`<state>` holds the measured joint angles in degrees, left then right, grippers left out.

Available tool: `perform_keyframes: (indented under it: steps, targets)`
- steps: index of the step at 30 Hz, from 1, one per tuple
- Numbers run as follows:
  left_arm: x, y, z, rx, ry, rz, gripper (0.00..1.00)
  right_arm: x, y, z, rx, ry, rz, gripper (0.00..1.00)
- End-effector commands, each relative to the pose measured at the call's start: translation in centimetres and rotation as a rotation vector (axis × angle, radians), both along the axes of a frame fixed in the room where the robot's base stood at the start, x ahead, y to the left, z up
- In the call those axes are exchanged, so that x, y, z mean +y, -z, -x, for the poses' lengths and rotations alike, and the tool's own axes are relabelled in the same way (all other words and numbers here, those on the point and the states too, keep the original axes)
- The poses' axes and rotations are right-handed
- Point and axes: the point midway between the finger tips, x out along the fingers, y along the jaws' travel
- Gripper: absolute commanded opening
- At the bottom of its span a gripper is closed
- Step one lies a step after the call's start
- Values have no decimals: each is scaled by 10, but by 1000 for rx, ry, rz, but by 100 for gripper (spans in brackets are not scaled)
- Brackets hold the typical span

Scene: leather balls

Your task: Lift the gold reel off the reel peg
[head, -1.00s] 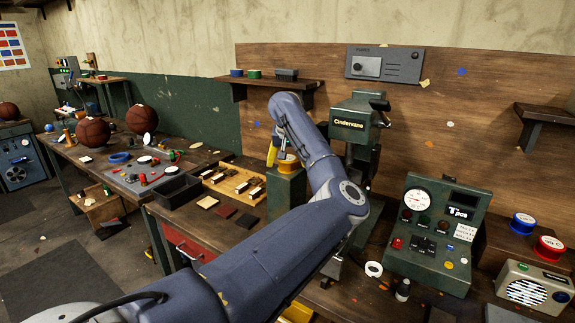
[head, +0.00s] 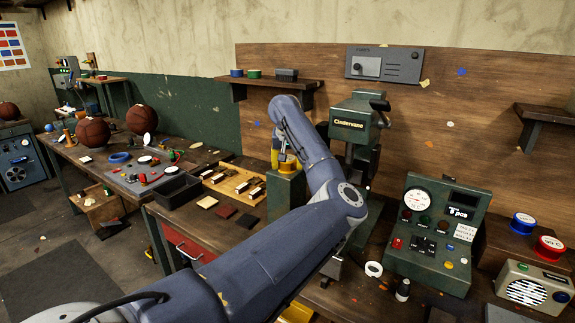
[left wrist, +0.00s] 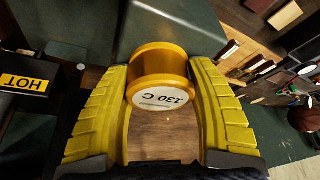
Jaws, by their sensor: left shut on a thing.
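The gold reel (left wrist: 158,70) is between the yellow ribbed fingers of my left gripper (left wrist: 160,105) in the left wrist view. Its white label reads 130 C. The gripper is shut on it, one finger on each side. In the head view the gold reel (head: 289,165) sits low over the green block (head: 285,190), with my left gripper (head: 279,160) at it, partly hidden by my arm. The reel peg is hidden, and I cannot tell whether the reel touches the block. My right gripper is not in view.
A green Cindervane press (head: 355,125) stands just right of the reel; its HOT plate (left wrist: 25,80) shows in the wrist view. A wooden rack (head: 235,183) of stamps lies to the left. Blue (head: 522,223) and red (head: 548,248) reels sit far right.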

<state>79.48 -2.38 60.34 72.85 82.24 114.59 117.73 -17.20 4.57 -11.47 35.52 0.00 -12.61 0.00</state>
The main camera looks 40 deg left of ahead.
Motion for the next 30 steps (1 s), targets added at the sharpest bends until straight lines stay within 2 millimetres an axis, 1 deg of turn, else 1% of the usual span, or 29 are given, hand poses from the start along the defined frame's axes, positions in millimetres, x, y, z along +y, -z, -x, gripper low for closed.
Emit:
perform_keyframes:
  steps: [10,16,20,23,30]
  targets:
    - [0,-2,0,-1,0,-1,31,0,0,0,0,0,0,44]
    - [1,-16,0,-2,0,-1,31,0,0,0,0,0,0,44]
    - [1,-35,0,-2,0,-2,31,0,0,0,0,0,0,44]
    - [1,-54,0,-3,-1,-1,31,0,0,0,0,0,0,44]
    - [1,-107,0,-4,2,-1,31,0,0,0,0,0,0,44]
